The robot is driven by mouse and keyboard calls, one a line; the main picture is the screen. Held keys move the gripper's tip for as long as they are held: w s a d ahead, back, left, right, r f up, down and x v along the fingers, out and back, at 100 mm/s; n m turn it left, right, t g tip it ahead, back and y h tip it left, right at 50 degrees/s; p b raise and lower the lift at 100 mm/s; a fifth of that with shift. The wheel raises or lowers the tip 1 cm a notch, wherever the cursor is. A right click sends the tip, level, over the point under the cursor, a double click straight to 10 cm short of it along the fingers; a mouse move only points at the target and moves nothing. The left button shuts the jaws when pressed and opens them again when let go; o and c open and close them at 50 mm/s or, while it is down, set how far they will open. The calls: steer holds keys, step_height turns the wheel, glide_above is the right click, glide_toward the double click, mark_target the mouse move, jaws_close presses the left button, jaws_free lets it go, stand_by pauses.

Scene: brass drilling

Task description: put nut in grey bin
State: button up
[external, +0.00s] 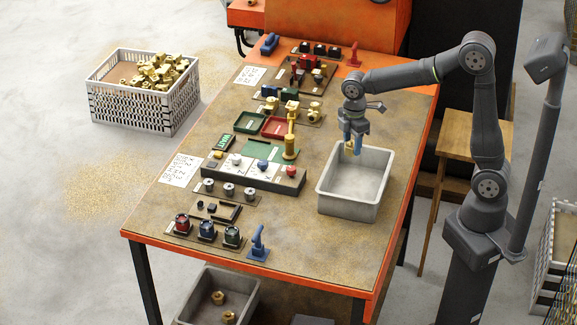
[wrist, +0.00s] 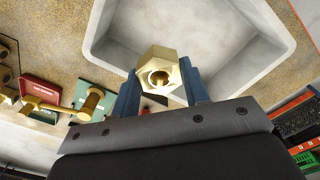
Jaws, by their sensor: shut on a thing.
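The brass nut (wrist: 160,70) is held between the two blue fingers of my gripper (wrist: 162,88) in the wrist view. In the external view my gripper (external: 354,146) is over the back left part of the grey bin, with a bit of brass showing at its fingers. The grey bin (external: 345,207) stands on the right side of the table, and its visible floor is empty. The bin also shows behind the nut in the wrist view (wrist: 262,72). The nut appears above the bin floor; the exact height is unclear.
A brass fixture (external: 290,147) on a green plate stands just left of the bin. A long block with coloured knobs (external: 253,175) lies left of it. Red and green trays (external: 276,127) sit further back. A white crate of brass parts (external: 145,90) is on the floor.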

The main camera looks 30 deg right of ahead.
steer(key=s+d+m, duration=0.2)
steer(key=s+d, duration=0.1)
steer(key=d, duration=0.4)
glide_toward(352, 190)
steer(key=s, duration=0.1)
steer(key=s+a+f, duration=0.1)
steer(key=s+a, duration=0.1)
steer(key=shift+s+a+f, duration=0.25)
steer(key=shift+s+f, duration=0.1)
steer(key=shift+s, duration=0.05)
steer(key=shift+a+f, duration=0.1)
steer(key=shift+f, duration=1.9)
steer(key=shift+f, duration=0.15)
steer(key=o, duration=1.2)
steer(key=shift+o, duration=0.2)
